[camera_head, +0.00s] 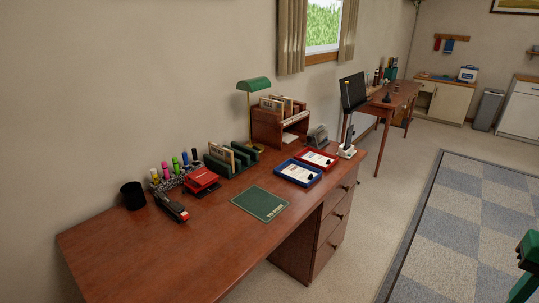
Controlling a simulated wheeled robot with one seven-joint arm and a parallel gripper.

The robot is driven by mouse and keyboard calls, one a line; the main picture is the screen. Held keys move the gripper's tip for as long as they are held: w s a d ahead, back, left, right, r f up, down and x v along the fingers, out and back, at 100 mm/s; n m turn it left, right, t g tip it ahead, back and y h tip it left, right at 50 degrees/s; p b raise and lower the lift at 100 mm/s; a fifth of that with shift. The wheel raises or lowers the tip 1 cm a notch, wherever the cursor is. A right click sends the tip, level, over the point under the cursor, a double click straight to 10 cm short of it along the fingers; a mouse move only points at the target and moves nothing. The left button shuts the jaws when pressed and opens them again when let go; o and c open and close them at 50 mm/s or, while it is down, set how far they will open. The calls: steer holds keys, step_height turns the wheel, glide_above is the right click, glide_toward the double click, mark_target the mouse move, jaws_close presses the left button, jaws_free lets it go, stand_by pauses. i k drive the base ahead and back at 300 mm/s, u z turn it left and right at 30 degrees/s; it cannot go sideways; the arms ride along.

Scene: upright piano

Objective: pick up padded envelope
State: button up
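I cannot tell for sure which thing is the padded envelope. Tan and pale envelopes (221,153) stand upright in a dark green letter sorter (239,171) at the back of the brown desk (150,255). More tan and pale flat pieces (283,103) stand in the top of a wooden organizer (266,130) to the right of the sorter. A flat green mat (261,204) with pale lettering lies bare near the desk's front edge. My gripper's fingers are not visible; only a green part shows at the lower right edge, possibly of my arm.
A black cup, markers (176,165), a stapler (171,206) and a red object (201,179) stand left of the sorter. A green lamp (254,85) rises behind. Blue (282,172) and red (330,164) trays lie right. The desk's left front is clear.

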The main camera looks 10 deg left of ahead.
mark_target(226, 156)
steer(key=z, duration=1.2)
steer(key=i, duration=2.45)
steer(key=u, duration=3.55)
